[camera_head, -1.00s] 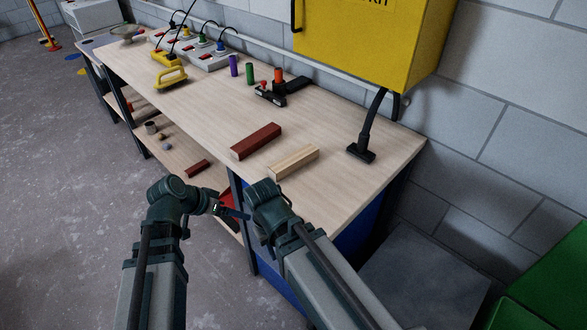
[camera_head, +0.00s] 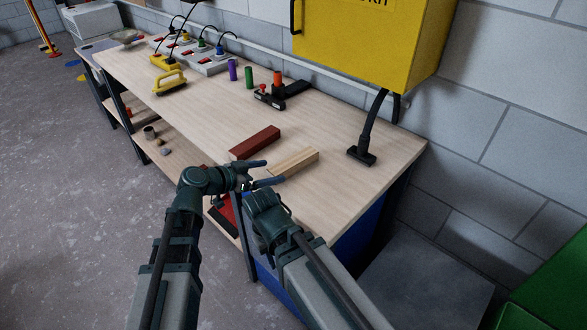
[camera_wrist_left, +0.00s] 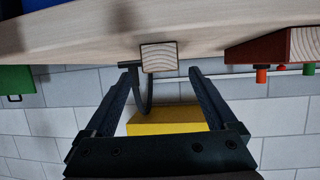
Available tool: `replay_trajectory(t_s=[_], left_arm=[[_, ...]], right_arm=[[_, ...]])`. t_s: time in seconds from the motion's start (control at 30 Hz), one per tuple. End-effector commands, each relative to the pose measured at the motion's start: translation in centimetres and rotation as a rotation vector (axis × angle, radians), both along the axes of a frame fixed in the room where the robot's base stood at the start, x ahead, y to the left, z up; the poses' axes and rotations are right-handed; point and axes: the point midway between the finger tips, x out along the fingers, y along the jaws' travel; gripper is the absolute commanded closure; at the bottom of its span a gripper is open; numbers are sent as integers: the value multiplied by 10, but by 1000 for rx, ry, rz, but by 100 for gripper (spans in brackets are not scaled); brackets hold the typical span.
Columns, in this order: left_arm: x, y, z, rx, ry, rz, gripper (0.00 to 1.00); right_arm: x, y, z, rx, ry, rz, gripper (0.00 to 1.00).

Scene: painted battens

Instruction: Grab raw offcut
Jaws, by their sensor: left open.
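The raw offcut (camera_head: 296,162) is a bare pale wood batten lying on the workbench near its front edge. My left gripper (camera_head: 263,173) is open and empty just off its near end, fingers pointing at it. In the left wrist view the offcut's square end (camera_wrist_left: 159,57) shows its grain, centred between the two spread fingers (camera_wrist_left: 165,80) and beyond them, not between the pads. A red-painted batten (camera_head: 256,142) lies beside the offcut to the left; it also shows in the left wrist view (camera_wrist_left: 270,50). My right arm shows low in the head view, its fingers hidden.
The workbench (camera_head: 210,115) carries a black clamp-like tool (camera_head: 270,98), purple (camera_head: 233,70) and green (camera_head: 249,77) cylinders, and a yellow-handled tool (camera_head: 170,83). A black-based hose (camera_head: 362,156) stands right of the offcut. A yellow cabinet (camera_head: 365,40) hangs above.

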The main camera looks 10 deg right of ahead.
Motion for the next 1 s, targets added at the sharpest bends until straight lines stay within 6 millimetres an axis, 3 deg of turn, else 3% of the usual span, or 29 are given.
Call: replay_trajectory(t_s=[0.2,0.53,0.83,1.0], left_arm=[[11,-20,-10,0,0,-1,9],[15,-26,-11,0,0,0,9],[35,-60,-24,1,1,-2,9],[37,-65,-24,0,0,1,9]], right_arm=[[0,0,-10,0,0,0,70],[0,0,-11,0,0,0,70],[0,0,-24,0,0,0,70],[0,0,-24,0,0,0,70]])
